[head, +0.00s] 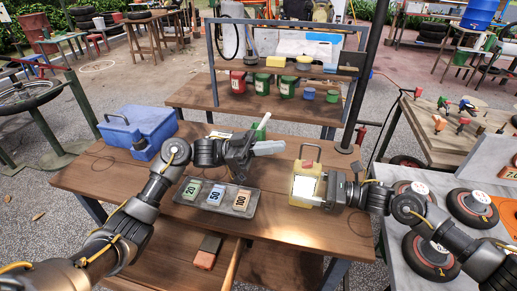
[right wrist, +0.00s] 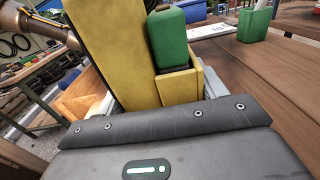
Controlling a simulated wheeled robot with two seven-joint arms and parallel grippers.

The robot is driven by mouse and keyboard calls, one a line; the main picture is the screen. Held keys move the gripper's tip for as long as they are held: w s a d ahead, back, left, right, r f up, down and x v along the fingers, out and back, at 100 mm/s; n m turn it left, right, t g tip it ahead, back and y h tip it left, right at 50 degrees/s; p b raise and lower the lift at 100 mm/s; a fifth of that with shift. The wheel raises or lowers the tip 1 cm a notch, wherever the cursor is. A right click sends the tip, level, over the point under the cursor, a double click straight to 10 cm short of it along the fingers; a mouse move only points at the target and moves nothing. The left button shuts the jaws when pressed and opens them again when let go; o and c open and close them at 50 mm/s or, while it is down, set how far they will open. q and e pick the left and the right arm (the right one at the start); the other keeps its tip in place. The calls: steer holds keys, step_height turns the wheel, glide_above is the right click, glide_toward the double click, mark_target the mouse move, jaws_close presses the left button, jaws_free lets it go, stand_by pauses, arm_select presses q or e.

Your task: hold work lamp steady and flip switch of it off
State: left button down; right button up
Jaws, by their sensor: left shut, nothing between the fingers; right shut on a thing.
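A tray (head: 250,208) with packs marked 20, 50 and 100 lies in front of my left gripper. A blue toolbox (head: 139,126) stands at the bench's left. A shelf (head: 285,68) with several jars stands behind. A dark post (head: 364,90) rises behind the lamp.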

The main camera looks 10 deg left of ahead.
mark_target(307, 164)
arm_select(q)
steer(key=shift+s+d+f, duration=0.1)
steer(key=shift+d+f, duration=0.25)
steer(key=shift+d, duration=0.55)
steer(key=shift+w+d+f, duration=0.1)
steer(key=shift+d+f, duration=0.3)
steer(key=shift+d, duration=0.55)
steer(key=shift+s+d+f, duration=0.1)
steer(key=shift+d+f, duration=0.25)
steer(key=shift+d, duration=0.55)
